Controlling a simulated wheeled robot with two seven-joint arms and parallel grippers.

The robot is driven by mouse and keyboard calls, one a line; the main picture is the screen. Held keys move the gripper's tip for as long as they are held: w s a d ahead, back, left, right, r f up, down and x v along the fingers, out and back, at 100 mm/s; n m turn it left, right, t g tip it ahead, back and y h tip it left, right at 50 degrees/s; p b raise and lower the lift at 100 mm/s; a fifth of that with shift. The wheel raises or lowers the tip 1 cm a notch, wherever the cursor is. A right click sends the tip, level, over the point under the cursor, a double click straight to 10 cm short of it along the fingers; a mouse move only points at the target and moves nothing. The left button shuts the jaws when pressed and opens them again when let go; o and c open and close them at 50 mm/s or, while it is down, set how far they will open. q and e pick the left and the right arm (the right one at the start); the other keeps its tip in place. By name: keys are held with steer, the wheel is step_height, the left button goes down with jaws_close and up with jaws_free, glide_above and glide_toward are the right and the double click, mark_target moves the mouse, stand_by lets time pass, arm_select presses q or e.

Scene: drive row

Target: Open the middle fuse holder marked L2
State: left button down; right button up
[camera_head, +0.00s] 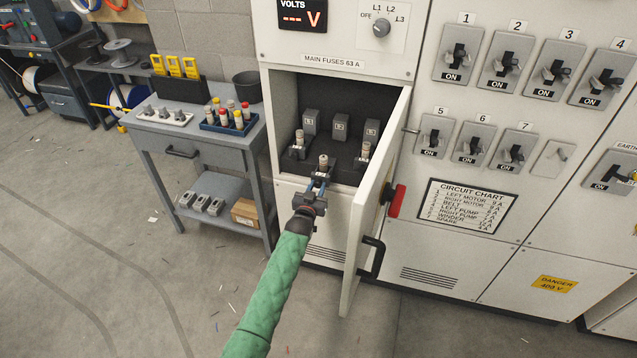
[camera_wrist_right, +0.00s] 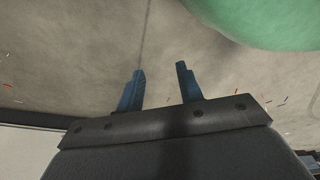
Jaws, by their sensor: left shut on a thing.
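The middle fuse holder (camera_head: 323,173) is in the open main fuse compartment, tilted out toward me with a pale fuse (camera_head: 323,161) standing in it. Its front sits further forward than its neighbours. My left gripper (camera_head: 317,187) is shut on the front of this holder; the fingers hide part of it. A dark grey block (camera_head: 341,125) with a small label stands behind it; the label is too small to read. My right gripper shows only in the right wrist view (camera_wrist_right: 160,68), with its blue fingers apart and nothing between them, over the floor.
Left (camera_head: 298,149) and right (camera_head: 363,159) fuse holders, each with a fuse, flank the middle one. The compartment door (camera_head: 375,190) stands open to the right, with a black handle (camera_head: 371,257). A grey trolley (camera_head: 203,150) with a blue fuse tray (camera_head: 228,123) stands at left.

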arm_select(q)
steer(key=shift+s+a, duration=0.1)
steer(key=shift+s, duration=0.25)
steer(key=shift+s+f, duration=0.1)
steer(key=shift+s, duration=0.1)
steer(key=shift+s+a+p, duration=0.15)
steer(key=shift+s+p, duration=0.15)
steer(key=shift+s, duration=0.3)
steer(key=shift+s+a, duration=0.1)
steer(key=c, duration=1.1)
jaws_free()
steer(key=shift+c, duration=0.2)
steer(key=shift+s, duration=0.2)
steer(key=shift+b+v, duration=1.45)
steer(key=shift+v, duration=2.2)
arm_select(e)
steer(key=shift+w+a+r, duration=0.4)
steer(key=shift+w+r, duration=0.35)
steer(key=shift+w+a+r, duration=0.35)
steer(key=shift+w+r, duration=0.35)
steer(key=shift+w, duration=0.05)
